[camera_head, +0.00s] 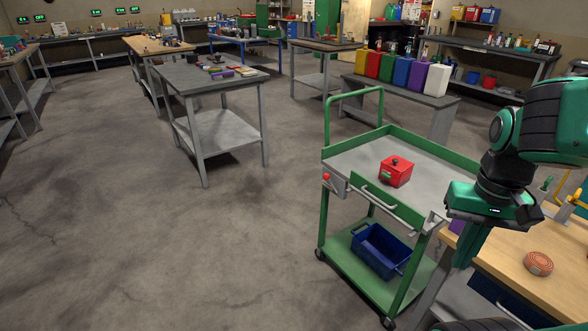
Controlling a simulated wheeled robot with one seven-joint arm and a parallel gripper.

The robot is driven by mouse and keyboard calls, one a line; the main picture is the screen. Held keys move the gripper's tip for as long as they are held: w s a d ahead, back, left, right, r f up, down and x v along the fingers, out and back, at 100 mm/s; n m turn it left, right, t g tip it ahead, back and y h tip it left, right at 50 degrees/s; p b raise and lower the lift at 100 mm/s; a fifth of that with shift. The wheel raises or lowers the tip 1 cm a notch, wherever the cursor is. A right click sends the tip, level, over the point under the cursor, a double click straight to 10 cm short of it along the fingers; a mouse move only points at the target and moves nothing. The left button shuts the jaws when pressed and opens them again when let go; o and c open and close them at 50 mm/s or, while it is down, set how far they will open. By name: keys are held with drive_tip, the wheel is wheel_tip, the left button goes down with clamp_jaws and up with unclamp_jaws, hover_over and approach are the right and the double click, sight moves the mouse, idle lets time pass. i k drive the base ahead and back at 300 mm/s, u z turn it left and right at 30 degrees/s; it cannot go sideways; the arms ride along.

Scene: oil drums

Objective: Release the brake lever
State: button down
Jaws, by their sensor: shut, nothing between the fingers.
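A green cart (351,153) with a grey top stands right of centre. A small lever with a red knob (326,177), which looks like the brake lever, sits on a grey plate at the cart's near left corner. Its exact setting is too small to tell. My gripper (463,258) is at the right, pointing down beside the cart's right front corner and in front of a wooden workbench. It is shut and empty, well apart from the red knob. My arm covers part of the cart's right side and the bench.
A red lidded box (396,171) sits on the cart top, and a blue crate (381,249) on its lower shelf. The wooden workbench (507,262) carries a coiled orange-brown item (538,263). A grey table (211,76) stands behind left. The floor left of the cart is clear.

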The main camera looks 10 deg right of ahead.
sight(326, 176)
drive_tip(key=u, duration=0.1)
drive_tip(key=i, duration=1.75)
drive_tip(key=z, duration=0.55)
